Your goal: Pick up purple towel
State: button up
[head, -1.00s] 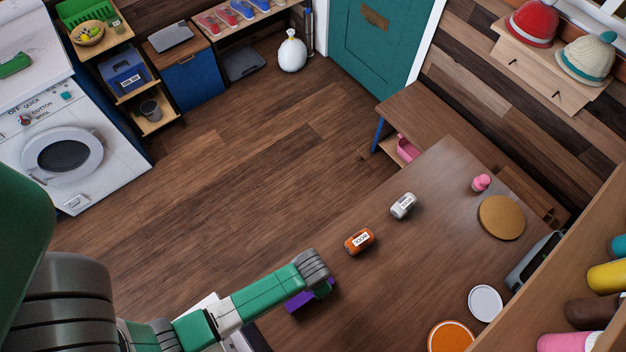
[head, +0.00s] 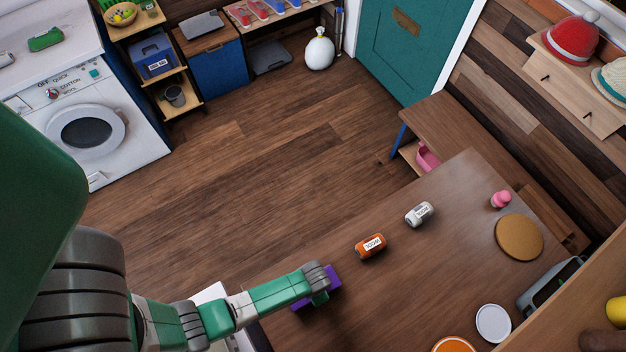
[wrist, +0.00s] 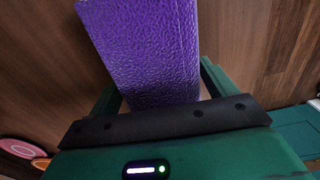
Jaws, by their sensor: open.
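The purple towel (head: 334,275) lies at the near left end of the brown table (head: 400,300), partly hidden under the end of my arm. In the wrist view the towel (wrist: 145,45) is a thick, textured purple block. It fills the space between my two green fingers. My gripper (head: 320,297) is open, with a finger on each side of the towel. I cannot tell whether the fingers touch it.
An orange can (head: 370,246) and a white can (head: 418,214) lie farther along the table. A pink object (head: 501,200), a round tan mat (head: 519,238), a white disc (head: 493,323) and an orange-rimmed plate (head: 453,345) are to the right.

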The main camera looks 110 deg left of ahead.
jog(key=c, duration=1.1)
notch_tip(320, 180, up, 10)
jog(key=shift+r+p, duration=0.1)
jog(key=shift+p, duration=0.75)
jog(key=shift+c, duration=0.2)
